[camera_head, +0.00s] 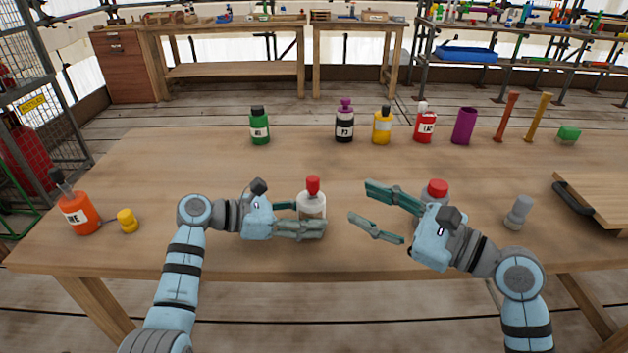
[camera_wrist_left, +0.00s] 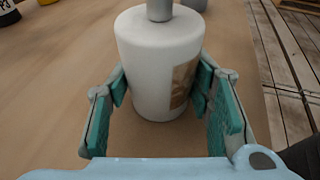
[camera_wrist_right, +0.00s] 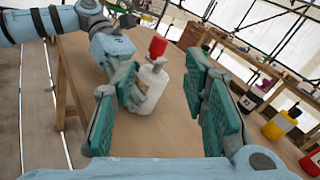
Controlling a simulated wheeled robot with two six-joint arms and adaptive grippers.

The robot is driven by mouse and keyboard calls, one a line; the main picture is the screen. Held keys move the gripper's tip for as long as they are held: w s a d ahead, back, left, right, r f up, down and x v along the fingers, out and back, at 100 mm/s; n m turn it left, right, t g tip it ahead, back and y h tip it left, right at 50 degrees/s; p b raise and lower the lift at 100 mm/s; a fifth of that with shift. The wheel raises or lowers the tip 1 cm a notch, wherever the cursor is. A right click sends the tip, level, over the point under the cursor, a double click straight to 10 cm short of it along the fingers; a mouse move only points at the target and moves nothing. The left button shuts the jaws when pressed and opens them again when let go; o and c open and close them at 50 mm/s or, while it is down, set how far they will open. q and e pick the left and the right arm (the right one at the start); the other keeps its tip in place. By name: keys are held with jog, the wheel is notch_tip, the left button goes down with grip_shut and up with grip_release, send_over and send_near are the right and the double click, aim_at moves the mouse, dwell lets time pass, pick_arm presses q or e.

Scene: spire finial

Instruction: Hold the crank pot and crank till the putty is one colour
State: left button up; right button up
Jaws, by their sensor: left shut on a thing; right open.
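The crank pot (camera_head: 318,203) is a white cylinder with a brown label, a grey shaft on top and a red crank knob (camera_head: 313,185). It stands upright on the table. My left gripper (camera_head: 311,220) is shut on its body, with one finger on each side, as the left wrist view (camera_wrist_left: 160,100) shows. My right gripper (camera_head: 361,200) is open and empty, to the right of the pot and pointing toward it. The right wrist view shows the red knob (camera_wrist_right: 158,46) between its spread fingers, some way ahead. The putty inside cannot be seen.
A red-topped grey container (camera_head: 437,188) stands behind my right gripper, partly hidden. A grey object (camera_head: 518,212) stands to its right. An orange bottle (camera_head: 78,212) and a yellow piece (camera_head: 126,220) are at the left. Several bottles line the back. The table (camera_head: 200,165) is clear between.

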aim_at(318, 184)
jog(key=w+a+m, duration=0.1)
jog(key=w+a, duration=0.1)
jog(key=a, duration=0.1)
jog(key=w+a+m, duration=0.2)
jog(key=a, duration=0.1)
jog(key=w+a+m, duration=0.1)
jog(key=w+a, duration=0.2)
jog(key=shift+w+a+m, duration=0.1)
jog(key=shift+a+m, duration=0.2)
jog(key=shift+a, duration=0.1)
jog(key=shift+c, duration=0.4)
